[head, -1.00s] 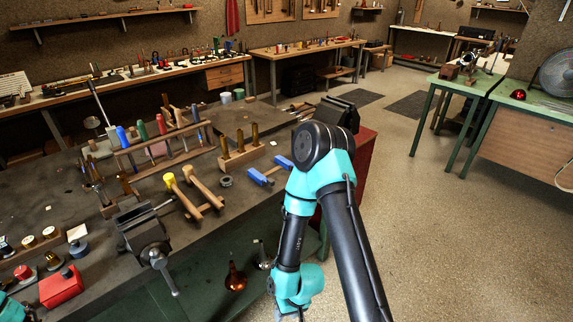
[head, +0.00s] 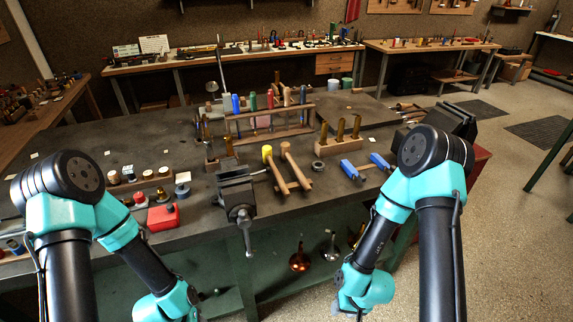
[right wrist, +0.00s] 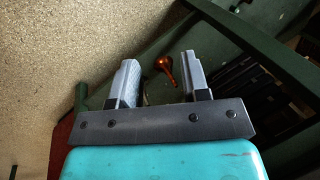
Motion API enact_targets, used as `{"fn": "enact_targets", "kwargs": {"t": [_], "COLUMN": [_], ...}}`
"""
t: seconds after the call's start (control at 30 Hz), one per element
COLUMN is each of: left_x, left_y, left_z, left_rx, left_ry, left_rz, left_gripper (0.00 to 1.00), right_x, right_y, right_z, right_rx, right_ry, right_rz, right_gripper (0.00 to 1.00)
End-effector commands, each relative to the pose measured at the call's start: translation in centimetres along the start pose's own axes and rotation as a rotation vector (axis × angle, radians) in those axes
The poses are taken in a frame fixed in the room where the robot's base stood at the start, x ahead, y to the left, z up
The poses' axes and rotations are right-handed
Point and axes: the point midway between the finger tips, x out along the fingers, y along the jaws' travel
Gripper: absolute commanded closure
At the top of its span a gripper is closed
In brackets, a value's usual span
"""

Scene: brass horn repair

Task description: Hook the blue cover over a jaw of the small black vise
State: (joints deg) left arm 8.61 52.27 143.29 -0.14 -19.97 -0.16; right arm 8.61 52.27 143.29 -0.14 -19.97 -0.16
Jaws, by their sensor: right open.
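The small black vise (head: 237,196) stands at the front edge of the dark bench in the head view, its handle hanging over the edge. Two blue pieces lie to its right on the bench, the nearer one (head: 350,169) and the farther one (head: 379,161); they look like covers, and I cannot tell which is the task's. My right gripper (right wrist: 160,72) is open and empty in the right wrist view, low in front of the bench and away from the vise and blue pieces. My left arm shows at lower left; its fingers are out of view.
Two wooden mallets (head: 289,170) lie just right of the vise. A tool rack (head: 270,122) and a block with brass pieces (head: 340,143) stand behind. A red box (head: 163,217) sits left of the vise. A copper-coloured horn part (head: 299,261) is below the bench front.

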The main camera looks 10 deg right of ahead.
Motion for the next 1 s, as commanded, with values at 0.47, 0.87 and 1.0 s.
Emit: {"fn": "enact_targets", "kwargs": {"t": [0.47,0.87,1.0], "left_x": [0.0,0.0,0.0], "left_y": [0.0,0.0,0.0], "left_z": [0.0,0.0,0.0], "left_rx": [0.000,0.000,0.000], "left_ry": [0.000,0.000,0.000], "left_rz": [0.000,0.000,0.000], "left_gripper": [0.57,0.57,0.57], "right_x": [0.0,0.0,-0.2], "right_y": [0.0,0.0,0.2], "right_z": [0.0,-0.2,-2.7], "right_rx": [0.000,-0.002,-0.022], "right_ry": [0.000,0.003,0.029], "right_rz": [0.000,0.000,0.005], "right_gripper": [0.55,0.42,0.42]}}
